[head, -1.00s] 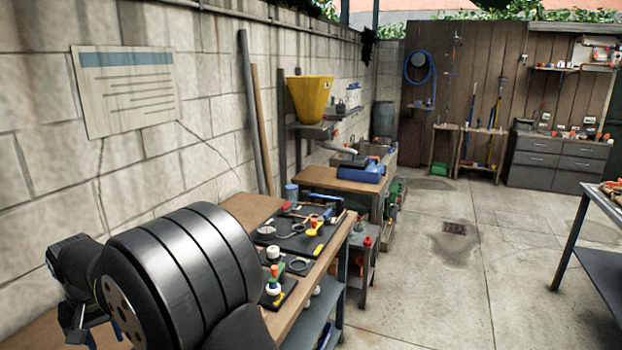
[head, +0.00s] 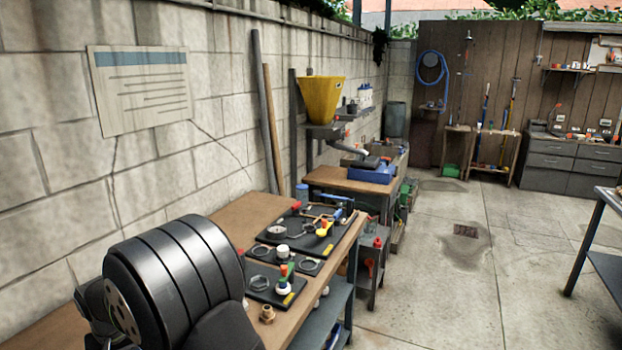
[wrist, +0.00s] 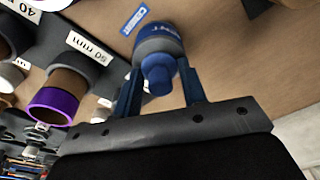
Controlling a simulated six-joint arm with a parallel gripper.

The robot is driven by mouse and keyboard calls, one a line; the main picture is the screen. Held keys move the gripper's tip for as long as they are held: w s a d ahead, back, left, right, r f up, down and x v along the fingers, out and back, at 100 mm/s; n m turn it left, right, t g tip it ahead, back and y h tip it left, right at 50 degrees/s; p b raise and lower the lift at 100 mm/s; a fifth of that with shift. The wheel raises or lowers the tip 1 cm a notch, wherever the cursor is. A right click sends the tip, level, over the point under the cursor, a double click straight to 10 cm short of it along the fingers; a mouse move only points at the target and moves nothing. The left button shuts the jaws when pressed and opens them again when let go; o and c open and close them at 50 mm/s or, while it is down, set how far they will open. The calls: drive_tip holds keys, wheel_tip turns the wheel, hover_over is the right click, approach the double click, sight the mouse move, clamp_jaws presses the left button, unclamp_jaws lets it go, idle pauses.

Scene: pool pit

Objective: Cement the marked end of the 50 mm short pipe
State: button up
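In the wrist view a blue can (wrist: 165,40) with a grey shoulder and a dark blue cap is between the fingers of my gripper (wrist: 158,85). Part of its lettering reads "MENT". A blue tag reading "CEMENT" lies beside it. The fingers are apart, one on each side of the can; I cannot tell whether they press on it. A short pipe (wrist: 68,80) with a purple band at its near end is at the left, by a "50 mm" label. In the head view my arm hides the gripper.
Other pipe pieces (wrist: 10,75) stand beside the 50 mm one, with tools below them. In the head view, black trays (head: 310,228) with fittings and tools lie on the bench, and a brass fitting (head: 267,314) stands near its front edge.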

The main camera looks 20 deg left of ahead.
drive_tip(key=c, duration=0.4)
drive_tip(key=shift+o, duration=0.2)
drive_tip(key=shift+r, duration=0.15)
drive_tip(key=shift+r, duration=3.65)
drive_tip(key=w+d+r+m, duration=0.4)
drive_tip(key=w+d+m, duration=0.4)
drive_tip(key=w+d, duration=0.15)
drive_tip(key=shift+m+t+h, duration=0.3)
drive_tip(key=shift+m+h, duration=0.1)
drive_tip(key=shift+m, duration=0.1)
drive_tip(key=shift+w+d+f, duration=0.1)
drive_tip(key=shift+d+f, duration=0.1)
drive_tip(key=shift+f, duration=0.5)
drive_tip(key=shift+w+d+f, duration=0.1)
drive_tip(key=shift+d+f, duration=0.1)
drive_tip(key=shift+f, duration=0.45)
drive_tip(key=shift+w+d+f, duration=0.1)
drive_tip(key=shift+d+f, duration=0.1)
drive_tip(key=shift+f, duration=0.5)
